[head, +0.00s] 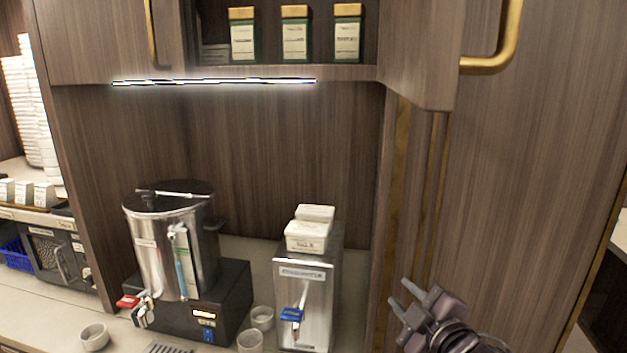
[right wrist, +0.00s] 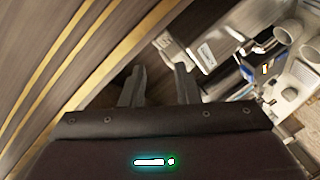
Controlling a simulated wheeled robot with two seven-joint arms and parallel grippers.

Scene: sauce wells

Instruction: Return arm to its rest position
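My right gripper (head: 405,297) is at the lower right of the head view, in front of the tall wood panel and right of the steel dispenser (head: 305,300). In the right wrist view its two dark fingers (right wrist: 158,80) stand apart with nothing between them. It looks clear of the counter items, though its exact distance from the wood panel is hard to judge. My left gripper is not in either view.
An open upper cabinet door (head: 425,50) with a brass handle hangs above my right gripper. A steel urn (head: 165,245) and white cups (head: 250,341) stand on the counter (head: 55,315). Green boxes (head: 295,40) sit on the shelf. White containers (head: 308,236) rest atop the dispenser.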

